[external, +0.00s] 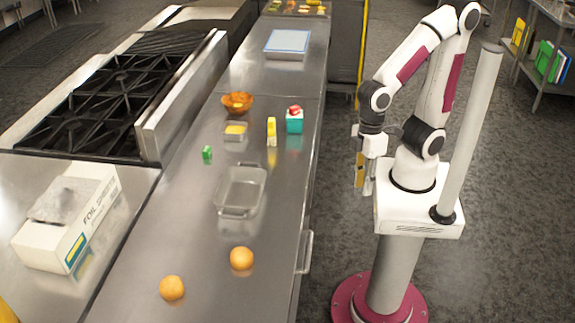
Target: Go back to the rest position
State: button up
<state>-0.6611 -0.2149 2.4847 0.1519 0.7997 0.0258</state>
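My gripper (365,173) hangs pointing down at the right of the steel counter (200,215), over the floor and close to my base. It is apart from every object on the counter. Its fingers are small and partly in line with my arm, so I cannot tell whether they are open or shut. My arm is folded, with its elbow raised high above the base.
The counter holds two oranges (241,258), an empty glass dish (240,190), a small green block (207,153), a small yellow-filled dish (235,130), an orange bowl (237,102), a yellow carton (271,131) and a teal carton (294,121). A foil box (68,217) lies left.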

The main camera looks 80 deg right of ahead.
jog(key=w+d+r+m+t, duration=0.2)
jog(key=d+r, duration=0.3)
jog(key=d, duration=0.4)
jog(key=w+d+r+m+t+h, duration=0.1)
jog(key=d+r+m+t, duration=0.2)
jog(key=d+r, duration=0.3)
jog(key=shift+w+d+r+m+t+h, duration=0.35)
jog(key=shift+d+m, duration=0.25)
jog(key=shift+d, duration=0.9)
jog(key=shift+f, duration=0.1)
